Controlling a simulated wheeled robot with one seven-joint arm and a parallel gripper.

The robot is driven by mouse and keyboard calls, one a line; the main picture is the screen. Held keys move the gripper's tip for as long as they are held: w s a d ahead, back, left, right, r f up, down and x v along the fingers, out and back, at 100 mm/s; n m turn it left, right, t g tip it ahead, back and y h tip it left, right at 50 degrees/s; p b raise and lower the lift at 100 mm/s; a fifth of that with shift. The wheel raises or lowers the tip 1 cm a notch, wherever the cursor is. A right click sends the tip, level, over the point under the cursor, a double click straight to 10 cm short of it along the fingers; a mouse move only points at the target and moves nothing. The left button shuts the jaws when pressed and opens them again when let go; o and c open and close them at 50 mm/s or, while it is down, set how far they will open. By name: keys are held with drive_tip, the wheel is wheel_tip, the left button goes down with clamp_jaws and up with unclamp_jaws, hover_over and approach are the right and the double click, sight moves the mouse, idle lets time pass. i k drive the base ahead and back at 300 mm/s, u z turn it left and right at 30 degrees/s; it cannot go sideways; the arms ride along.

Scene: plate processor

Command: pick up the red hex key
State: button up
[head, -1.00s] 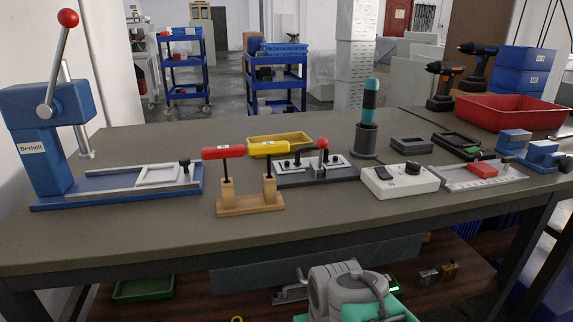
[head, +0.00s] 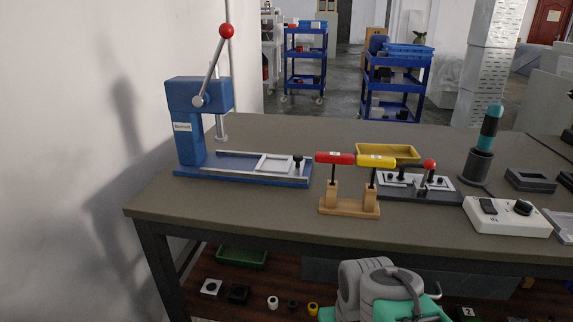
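The red hex key (head: 335,158) has a red T-shaped handle and a dark shaft. It stands upright in the left post of a small wooden stand (head: 349,207) on the workbench. A yellow-handled hex key (head: 376,161) stands in the right post, close beside the red one. My arm, grey and teal, shows at the bottom centre, below the bench top and in front of it. Its gripper fingers cannot be made out, so I cannot see whether they are open or shut.
A blue lever press (head: 198,122) stands left of the stand. A dark fixture with a red knob (head: 429,164) and a yellow tray (head: 388,151) are behind it to the right. A white control box (head: 507,216) sits farther right. The workbench (head: 260,216) front is clear.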

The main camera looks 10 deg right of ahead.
sight(334, 159)
drive_tip(key=u, duration=3)
drive_tip(key=k, duration=0.4)
drive_tip(key=z, duration=1.3)
